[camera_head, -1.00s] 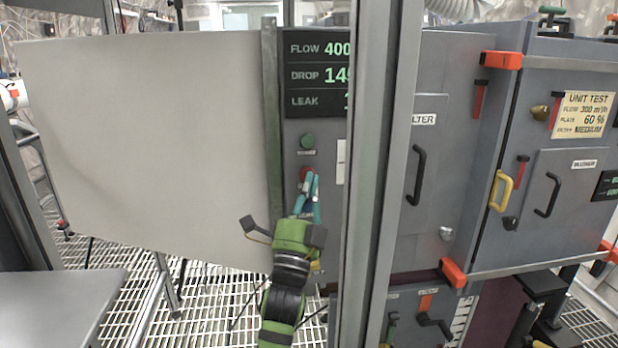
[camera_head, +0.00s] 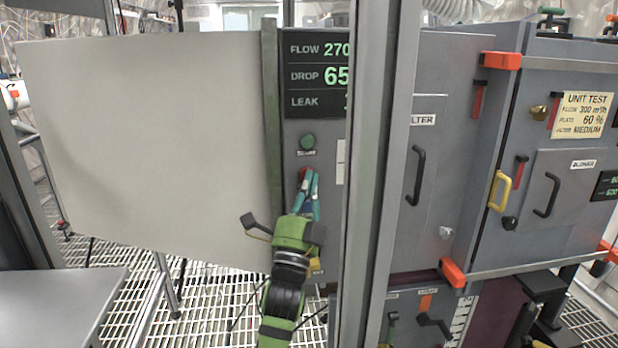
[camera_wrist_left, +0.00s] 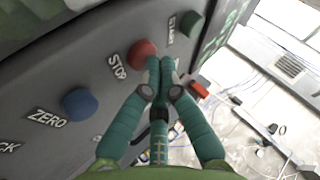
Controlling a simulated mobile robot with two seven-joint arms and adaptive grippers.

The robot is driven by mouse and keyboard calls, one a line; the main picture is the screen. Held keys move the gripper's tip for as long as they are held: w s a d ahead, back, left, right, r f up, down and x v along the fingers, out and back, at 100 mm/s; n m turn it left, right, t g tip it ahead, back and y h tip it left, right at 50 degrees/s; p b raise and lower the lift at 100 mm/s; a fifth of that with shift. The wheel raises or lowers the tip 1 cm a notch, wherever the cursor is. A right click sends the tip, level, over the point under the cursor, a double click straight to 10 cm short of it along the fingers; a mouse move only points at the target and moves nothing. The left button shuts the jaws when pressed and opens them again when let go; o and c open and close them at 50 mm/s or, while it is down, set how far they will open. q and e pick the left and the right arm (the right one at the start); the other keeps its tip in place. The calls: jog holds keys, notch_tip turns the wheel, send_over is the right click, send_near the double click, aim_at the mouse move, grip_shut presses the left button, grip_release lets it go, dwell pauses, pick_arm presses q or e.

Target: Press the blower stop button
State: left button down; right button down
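The red stop button (camera_head: 303,173) is on the grey control panel, below the green start button (camera_head: 307,142). In the left wrist view the red button (camera_wrist_left: 141,54) sits beside the word STOP. My left gripper (camera_head: 311,181) has its teal fingers drawn together, with nothing between them. In the left wrist view its fingertips (camera_wrist_left: 160,68) are right beside the red button and overlap its edge; I cannot tell whether they touch it. My right gripper is in neither view.
A display (camera_head: 318,76) above the buttons reads FLOW 270. A blue ZERO button (camera_wrist_left: 80,103) is on the same panel. A metal post (camera_head: 378,190) stands just right of the panel. A large pale board (camera_head: 145,145) is at left.

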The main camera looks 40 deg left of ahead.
pick_arm(q)
jog(key=shift+s+d+f, duration=0.1)
jog(key=shift+s+f, duration=0.05)
jog(key=shift+s, duration=0.05)
dwell(0.3)
jog(key=s+d+p, duration=0.1)
jog(key=s+d, duration=0.2)
jog(key=d, duration=0.1)
jog(key=shift+s+d, duration=0.35)
jog(key=shift+d, duration=0.05)
dwell(0.8)
